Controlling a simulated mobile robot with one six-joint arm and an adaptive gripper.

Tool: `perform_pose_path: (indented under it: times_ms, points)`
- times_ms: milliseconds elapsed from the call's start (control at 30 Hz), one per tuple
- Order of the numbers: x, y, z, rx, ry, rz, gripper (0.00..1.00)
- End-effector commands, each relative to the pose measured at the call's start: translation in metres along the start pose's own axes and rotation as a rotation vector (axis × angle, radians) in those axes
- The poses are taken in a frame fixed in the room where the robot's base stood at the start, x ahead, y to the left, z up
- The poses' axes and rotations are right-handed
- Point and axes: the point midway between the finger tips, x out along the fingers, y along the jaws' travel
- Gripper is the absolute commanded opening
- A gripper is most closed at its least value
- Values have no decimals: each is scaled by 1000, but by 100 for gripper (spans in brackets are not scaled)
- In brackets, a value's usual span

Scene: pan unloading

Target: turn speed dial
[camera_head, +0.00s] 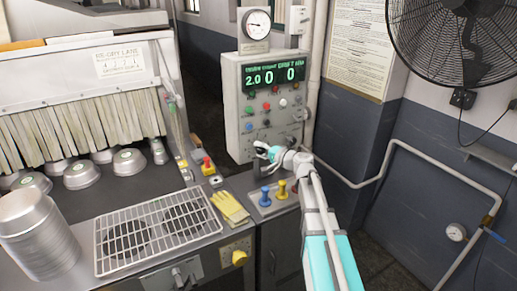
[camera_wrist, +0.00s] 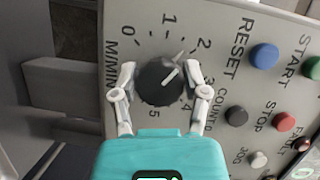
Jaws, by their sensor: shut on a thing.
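The speed dial (camera_wrist: 160,84) is a round black knob with a white pointer line, on the grey control panel (camera_wrist: 215,30). In the head view my gripper (camera_head: 262,150) is at the lower part of the control panel (camera_head: 232,95), and the dial is hidden there. The panel's green display reads 2.0, 0 and 0.
Blue RESET (camera_wrist: 264,56), red STOP (camera_wrist: 284,122) and black COUNT 0 (camera_wrist: 236,116) buttons sit right of the dial. Yellow gloves (camera_head: 230,207), a wire rack (camera_head: 155,233) and stacked pans (camera_head: 38,235) stand left.

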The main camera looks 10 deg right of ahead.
Motion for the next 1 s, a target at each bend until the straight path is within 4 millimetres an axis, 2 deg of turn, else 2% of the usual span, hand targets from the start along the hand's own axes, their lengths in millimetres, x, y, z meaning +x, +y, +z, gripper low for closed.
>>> perform_pose_path:
  times_ms: [600,1000]
  points:
    - [-1,-2,-2,-445,6,186,11]
    - [0,-1,-3,-539,9,225,11]
